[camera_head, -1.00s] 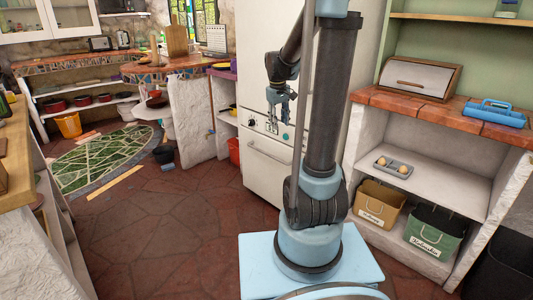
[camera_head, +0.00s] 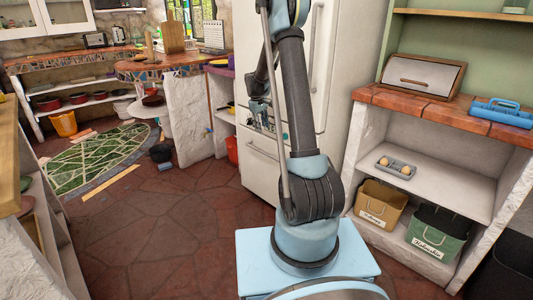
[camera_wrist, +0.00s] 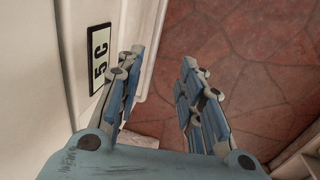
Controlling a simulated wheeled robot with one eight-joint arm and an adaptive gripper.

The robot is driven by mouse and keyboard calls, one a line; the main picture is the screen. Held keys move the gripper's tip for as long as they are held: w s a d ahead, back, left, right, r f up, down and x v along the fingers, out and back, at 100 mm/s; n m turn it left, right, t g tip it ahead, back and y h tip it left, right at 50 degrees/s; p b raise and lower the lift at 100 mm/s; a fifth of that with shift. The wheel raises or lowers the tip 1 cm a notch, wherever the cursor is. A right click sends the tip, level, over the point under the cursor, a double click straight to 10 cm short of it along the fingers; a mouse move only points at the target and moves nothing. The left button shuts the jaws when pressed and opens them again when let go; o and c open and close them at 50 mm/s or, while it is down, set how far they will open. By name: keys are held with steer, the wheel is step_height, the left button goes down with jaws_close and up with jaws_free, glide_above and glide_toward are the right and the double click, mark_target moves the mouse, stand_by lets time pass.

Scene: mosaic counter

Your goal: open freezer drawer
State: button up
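The white fridge (camera_head: 330,90) stands behind my arm. Its freezer drawer (camera_head: 258,174) is the lower front panel, with a pale bar handle (camera_head: 266,152) near its top; the drawer looks shut. My gripper (camera_wrist: 162,62) is open in the wrist view, its two blue-padded fingers apart with nothing held between them. The left finger is close to the white fridge front, beside a "5 C" display (camera_wrist: 99,57). A pale ledge or bar (camera_wrist: 148,35) shows beyond the left finger; I cannot tell if it is the handle.
Open shelving (camera_head: 435,165) with a red-tiled top stands right of the fridge, holding a brown box (camera_head: 380,205) and a green box (camera_head: 438,235). A red bucket (camera_head: 232,149) stands left of the fridge. The tiled floor (camera_head: 165,230) before the drawer is mostly clear.

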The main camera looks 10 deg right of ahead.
steer(key=w+f, duration=0.1)
glide_toward(266, 154)
steer(key=f, duration=0.2)
steer(key=w+d+f, duration=0.1)
steer(key=f, duration=0.5)
steer(key=shift+w+d, duration=0.25)
steer(key=shift+d, duration=0.05)
